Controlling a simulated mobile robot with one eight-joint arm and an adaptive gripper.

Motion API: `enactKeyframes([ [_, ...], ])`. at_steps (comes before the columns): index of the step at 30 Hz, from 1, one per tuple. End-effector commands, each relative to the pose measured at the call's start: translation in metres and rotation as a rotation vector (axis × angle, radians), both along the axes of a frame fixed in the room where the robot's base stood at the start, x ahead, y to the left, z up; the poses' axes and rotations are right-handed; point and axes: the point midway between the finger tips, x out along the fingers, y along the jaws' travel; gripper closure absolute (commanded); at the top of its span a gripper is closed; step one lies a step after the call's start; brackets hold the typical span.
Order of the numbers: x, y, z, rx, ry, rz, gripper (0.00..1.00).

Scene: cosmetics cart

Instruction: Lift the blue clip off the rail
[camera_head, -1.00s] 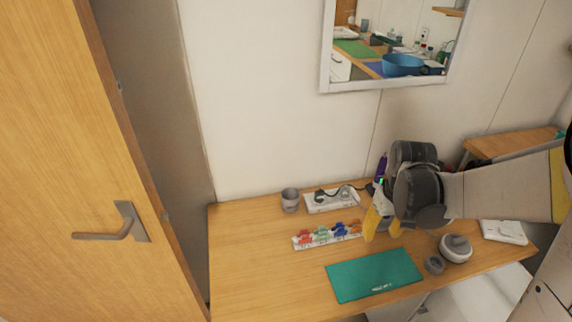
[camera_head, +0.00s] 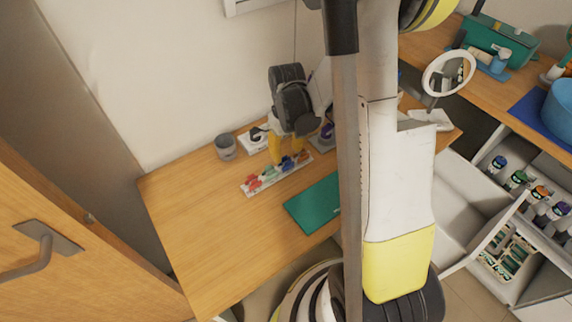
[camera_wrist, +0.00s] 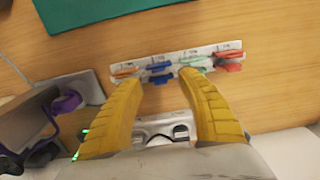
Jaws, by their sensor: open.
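The white rail (camera_head: 248,191) lies on the wooden desk with a row of coloured clips on it; it also shows in the wrist view (camera_wrist: 177,59). The blue clip (camera_head: 287,163) sits on the rail between a green clip (camera_head: 268,174) and an orange clip (camera_head: 302,156). My gripper (camera_head: 288,156) is open and empty above the rail, its yellow fingers pointing down. In the wrist view the blue clip (camera_wrist: 160,74) lies between the two fingertips (camera_wrist: 162,78). The green clip (camera_wrist: 196,62) is close to one fingertip and the orange clip (camera_wrist: 125,70) close to the other.
A red clip (camera_head: 253,184) sits at the rail's end. A green mat (camera_head: 313,204) lies in front. A grey cup (camera_head: 225,147) and a white tray (camera_head: 250,141) stand behind. A grey stand with a purple item (camera_wrist: 66,102) is beside my gripper. The desk's left part is clear.

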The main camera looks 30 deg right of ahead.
Motion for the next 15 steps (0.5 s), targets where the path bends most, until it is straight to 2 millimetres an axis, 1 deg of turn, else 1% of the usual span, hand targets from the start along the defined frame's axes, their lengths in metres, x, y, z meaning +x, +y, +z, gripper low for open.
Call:
enactKeyframes([
  [1, 0.001, -0.001, -0.013, 0.0, 0.0, 0.0, 0.54],
  [3, 0.002, -0.001, -0.025, 0.0, 0.0, 0.0, 0.54],
  [6, 0.002, -0.001, -0.038, 0.0, 0.0, 0.0, 0.54],
  [8, 0.001, -0.001, -0.04, 0.0, 0.0, 0.0, 0.54],
  [13, 0.001, -0.001, -0.038, 0.0, 0.0, 0.0, 0.54],
  [14, 0.001, -0.001, -0.038, 0.0, 0.0, 0.0, 0.58],
  [15, 0.001, -0.001, -0.038, 0.0, 0.0, 0.0, 0.71],
])
